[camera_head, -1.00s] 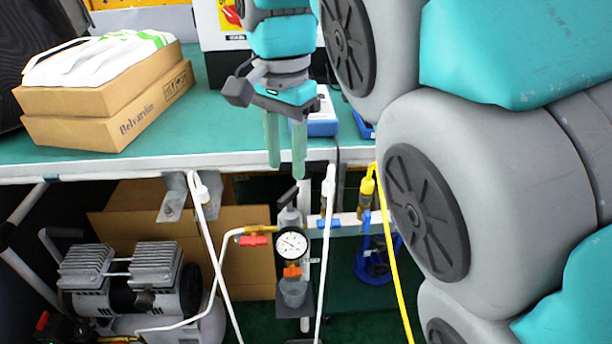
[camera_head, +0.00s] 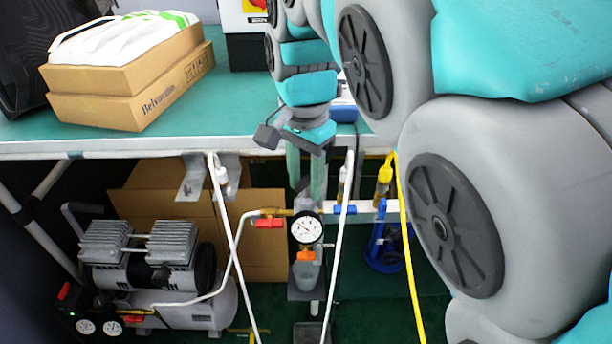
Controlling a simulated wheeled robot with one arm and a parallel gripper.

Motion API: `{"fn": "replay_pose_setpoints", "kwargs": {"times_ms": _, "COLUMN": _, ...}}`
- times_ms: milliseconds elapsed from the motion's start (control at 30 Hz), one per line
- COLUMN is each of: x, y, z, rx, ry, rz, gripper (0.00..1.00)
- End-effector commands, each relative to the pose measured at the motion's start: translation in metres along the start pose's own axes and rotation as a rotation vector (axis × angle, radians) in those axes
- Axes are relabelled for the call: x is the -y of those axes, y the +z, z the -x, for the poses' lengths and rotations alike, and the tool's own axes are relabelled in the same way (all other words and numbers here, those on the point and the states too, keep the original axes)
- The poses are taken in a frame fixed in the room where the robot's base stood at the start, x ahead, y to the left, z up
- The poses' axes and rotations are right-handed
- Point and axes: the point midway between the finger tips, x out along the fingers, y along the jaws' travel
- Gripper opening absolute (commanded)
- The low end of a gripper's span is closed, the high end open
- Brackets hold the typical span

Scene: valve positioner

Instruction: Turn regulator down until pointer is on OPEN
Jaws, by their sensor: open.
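My gripper (camera_head: 306,196) points down in front of the bench edge, with its two pale green fingers apart and nothing seen between them. The regulator (camera_head: 305,205) is a grey part just above the round white gauge (camera_head: 306,228). The fingertips overlap its upper part in the picture; I cannot tell whether they touch it. The gauge has a dark pointer, too small to read, and no OPEN mark is legible. An orange part (camera_head: 306,256) and a clear bowl (camera_head: 306,275) sit below the gauge.
Red (camera_head: 270,223) and blue (camera_head: 344,209) valve handles flank the regulator. A white hose (camera_head: 338,250) and a yellow hose (camera_head: 408,250) hang close by on the right. A compressor (camera_head: 150,265) stands at lower left. Cardboard boxes (camera_head: 125,110) lie on the green bench (camera_head: 235,115).

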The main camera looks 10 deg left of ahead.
Motion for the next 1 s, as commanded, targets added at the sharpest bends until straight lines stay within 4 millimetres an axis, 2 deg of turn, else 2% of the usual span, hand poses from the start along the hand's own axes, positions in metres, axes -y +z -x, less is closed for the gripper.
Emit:
{"fn": "replay_pose_setpoints", "kwargs": {"times_ms": 133, "x": 0.0000, "y": -0.0001, "z": 0.0002, "rx": 0.000, "ry": 0.000, "rz": 0.000, "gripper": 0.41}}
{"fn": "replay_pose_setpoints", "kwargs": {"times_ms": 500, "x": 0.0000, "y": -0.0001, "z": 0.0002, "rx": -0.001, "ry": 0.000, "rz": 0.000, "gripper": 0.00}}
{"fn": "replay_pose_setpoints", "kwargs": {"times_ms": 1000, "x": 0.0001, "y": -0.0002, "z": 0.0003, "rx": -0.001, "ry": -0.001, "rz": 0.002, "gripper": 0.00}}
